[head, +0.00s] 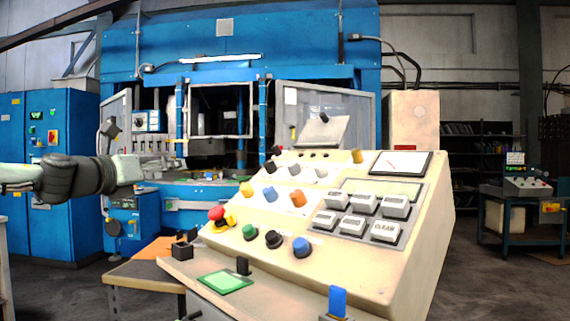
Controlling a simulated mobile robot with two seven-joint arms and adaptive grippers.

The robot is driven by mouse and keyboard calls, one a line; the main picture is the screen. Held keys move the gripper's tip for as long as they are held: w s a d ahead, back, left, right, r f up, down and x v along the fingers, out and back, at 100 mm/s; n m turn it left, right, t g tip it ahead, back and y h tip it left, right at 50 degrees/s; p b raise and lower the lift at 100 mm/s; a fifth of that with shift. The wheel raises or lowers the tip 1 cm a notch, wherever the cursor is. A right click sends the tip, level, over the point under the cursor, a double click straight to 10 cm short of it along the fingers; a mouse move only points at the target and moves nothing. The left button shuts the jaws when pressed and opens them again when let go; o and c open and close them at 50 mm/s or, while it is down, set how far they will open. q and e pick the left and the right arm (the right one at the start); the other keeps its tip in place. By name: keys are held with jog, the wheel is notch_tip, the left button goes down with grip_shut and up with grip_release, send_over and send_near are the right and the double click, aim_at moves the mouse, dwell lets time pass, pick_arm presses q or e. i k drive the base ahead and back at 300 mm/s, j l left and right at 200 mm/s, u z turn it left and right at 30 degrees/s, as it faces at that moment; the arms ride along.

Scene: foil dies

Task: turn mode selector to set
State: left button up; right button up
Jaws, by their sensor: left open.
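A sloped cream control panel (345,265) stands in front of me with several knobs and buttons. A black rotary knob (273,239) sits on its lower part, between a green button (250,232) and a blue button (302,247). It looks like a selector, but its label and pointer are too small to read, so I cannot tell its setting. Other small black knobs (271,166) sit higher on the left edge. My left gripper (146,169) is in the air left of the panel, open and apart from it. My right gripper is not in view.
A red mushroom button (216,213) is at the panel's left edge. Grey push keys (385,231) and a gauge (401,163) are on the right. A blue press (300,35) stands behind. A low table (145,274) is at lower left. Open floor lies to the right.

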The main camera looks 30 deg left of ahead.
aim_at(270, 165)
jog(key=i+l, duration=0.1)
jog(key=i, duration=1.1)
